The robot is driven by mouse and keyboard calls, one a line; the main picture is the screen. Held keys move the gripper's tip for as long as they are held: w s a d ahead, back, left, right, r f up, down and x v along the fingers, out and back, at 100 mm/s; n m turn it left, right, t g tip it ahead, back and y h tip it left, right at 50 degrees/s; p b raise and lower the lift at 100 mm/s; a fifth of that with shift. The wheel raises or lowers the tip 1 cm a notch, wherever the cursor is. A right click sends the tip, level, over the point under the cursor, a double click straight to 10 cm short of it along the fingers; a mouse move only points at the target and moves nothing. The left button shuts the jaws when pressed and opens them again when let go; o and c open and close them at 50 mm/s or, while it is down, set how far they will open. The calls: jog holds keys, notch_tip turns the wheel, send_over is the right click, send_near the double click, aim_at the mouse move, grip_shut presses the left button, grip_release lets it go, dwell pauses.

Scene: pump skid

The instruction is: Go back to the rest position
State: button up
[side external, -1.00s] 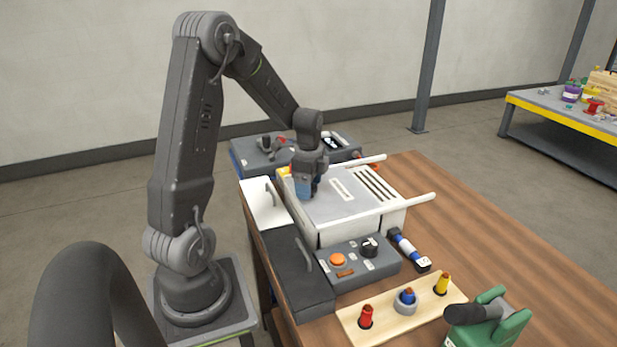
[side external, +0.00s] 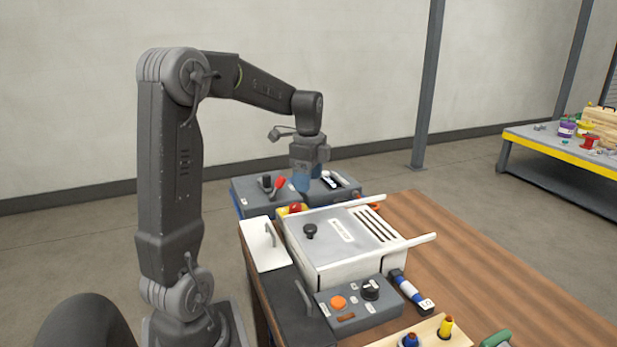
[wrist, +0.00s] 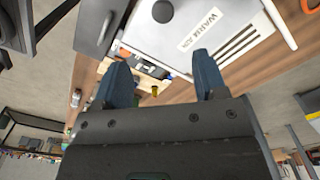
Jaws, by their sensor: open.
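My gripper (side external: 305,180) hangs above the far end of the white box (side external: 345,262) on the wooden bench, pointing down. In the wrist view its two blue fingers (wrist: 160,85) are spread apart with nothing between them. The box has a grey lid with a black knob (side external: 310,231), a label and dark slots. The lid lies closed on the box, and the gripper is clear of the knob. The knob also shows at the top of the wrist view (wrist: 162,11).
A grey control box (side external: 361,304) with an orange button and black dial stands in front. Behind, a grey panel (side external: 250,198) carries a red lever (side external: 279,186). A wooden peg board (side external: 430,330) is at the front edge. A yellow-edged table (side external: 560,150) stands far right.

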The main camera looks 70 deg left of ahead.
jog(key=s+d+r+n+t+y, duration=0.1)
jog(key=d+r+n, duration=0.1)
jog(key=d, duration=0.5)
jog(key=s+d+r+n+t, duration=0.1)
jog(key=d+r, duration=0.1)
jog(key=d, duration=0.4)
jog(key=s+d+f+n+t+h, duration=0.1)
jog(key=s+d+n+t, duration=0.2)
jog(key=s+d+n, duration=0.3)
jog(key=s+d, duration=0.3)
jog(key=d, duration=0.4)
jog(key=shift+f+t, duration=0.15)
jog(key=shift+t, duration=0.15)
jog(key=shift+w, duration=0.1)
jog(key=shift+c, duration=0.4)
